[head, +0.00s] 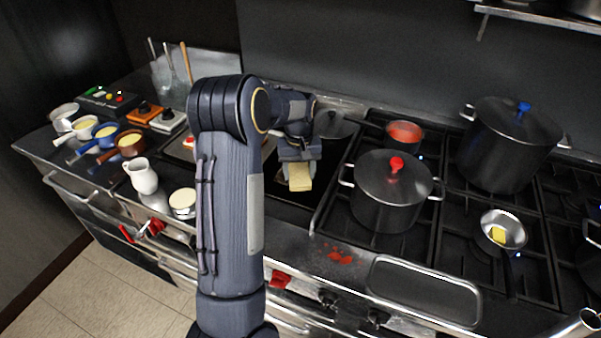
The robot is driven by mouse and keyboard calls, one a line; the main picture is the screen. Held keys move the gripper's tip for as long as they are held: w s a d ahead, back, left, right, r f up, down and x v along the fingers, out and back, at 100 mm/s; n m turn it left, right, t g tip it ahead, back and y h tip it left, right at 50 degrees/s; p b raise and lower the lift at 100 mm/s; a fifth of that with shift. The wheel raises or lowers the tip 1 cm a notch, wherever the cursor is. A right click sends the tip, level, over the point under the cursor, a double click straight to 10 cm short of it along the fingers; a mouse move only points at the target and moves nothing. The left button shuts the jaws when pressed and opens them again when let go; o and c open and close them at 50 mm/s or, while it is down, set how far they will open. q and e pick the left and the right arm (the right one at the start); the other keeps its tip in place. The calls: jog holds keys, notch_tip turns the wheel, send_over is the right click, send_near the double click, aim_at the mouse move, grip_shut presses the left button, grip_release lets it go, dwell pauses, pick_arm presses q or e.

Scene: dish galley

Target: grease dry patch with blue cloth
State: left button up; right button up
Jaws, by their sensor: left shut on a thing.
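My left gripper (299,166) is shut on a pale yellow block-like thing (300,178), perhaps a folded cloth or sponge. It holds it over a dark flat cooking plate (290,211) left of the burners. I cannot tell whether the held thing touches the plate. No blue cloth shows, and I cannot make out a dry patch; my left arm covers part of the plate. My right gripper does not show.
A pot with a red knob (388,198) stands close on the right. A red-filled pan (404,134), a large pot (508,145) and a small pan with butter (503,231) are on the burners. A white jug (142,177) stands left. Red spill (341,256) marks the front ledge.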

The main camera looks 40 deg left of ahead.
pick_arm(q)
jog(key=shift+r+p, duration=1.05)
jog(key=shift+r, duration=0.7)
jog(key=shift+s+f, duration=0.1)
